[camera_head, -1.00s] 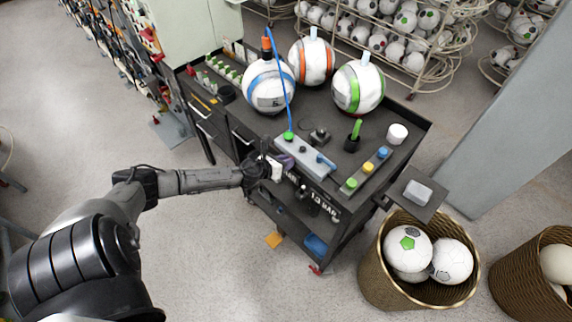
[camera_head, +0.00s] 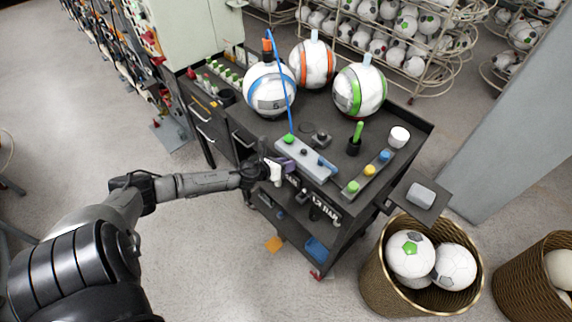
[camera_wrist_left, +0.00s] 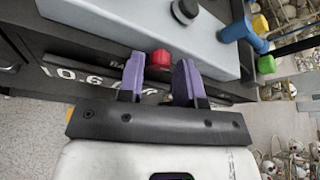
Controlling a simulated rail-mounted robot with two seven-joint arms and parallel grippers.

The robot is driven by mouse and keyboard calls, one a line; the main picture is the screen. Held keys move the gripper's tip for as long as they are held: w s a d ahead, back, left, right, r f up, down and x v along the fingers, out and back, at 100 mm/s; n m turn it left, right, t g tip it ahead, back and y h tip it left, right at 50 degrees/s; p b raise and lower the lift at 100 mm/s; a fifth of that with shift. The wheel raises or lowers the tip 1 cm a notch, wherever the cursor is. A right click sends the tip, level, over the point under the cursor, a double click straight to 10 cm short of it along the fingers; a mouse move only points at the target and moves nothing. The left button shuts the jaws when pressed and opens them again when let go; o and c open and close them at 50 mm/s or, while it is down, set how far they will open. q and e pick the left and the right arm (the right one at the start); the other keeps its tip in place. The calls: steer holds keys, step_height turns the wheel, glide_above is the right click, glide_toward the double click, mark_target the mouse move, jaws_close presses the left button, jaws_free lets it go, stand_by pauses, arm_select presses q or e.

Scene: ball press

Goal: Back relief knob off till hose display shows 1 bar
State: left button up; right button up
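My left gripper (camera_head: 280,167) is at the front edge of the dark cart, beside the grey block (camera_head: 305,157). In the left wrist view its purple fingers (camera_wrist_left: 160,72) stand apart on either side of a red knob (camera_wrist_left: 160,57), with their tips level with it. Whether they press on the knob does not show. White characters on the cart front (camera_wrist_left: 75,76) read about 10.6 BAR, partly hidden by the fingers. In the head view another readout (camera_head: 325,208) reads about 1.2 BAR. A blue hose (camera_head: 285,85) rises from the block's green fitting (camera_head: 288,139). My right gripper is out of view.
Three balls, with blue (camera_head: 270,89), orange (camera_head: 312,63) and green (camera_head: 360,90) bands, stand on the cart. A strip with green, yellow and blue buttons (camera_head: 369,170) lies right of the block. A basket of balls (camera_head: 372,285) stands front right.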

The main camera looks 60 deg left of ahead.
arm_select(q)
steer(key=shift+o, duration=1.4)
steer(key=v, duration=1.4)
steer(key=shift+w, duration=0.1)
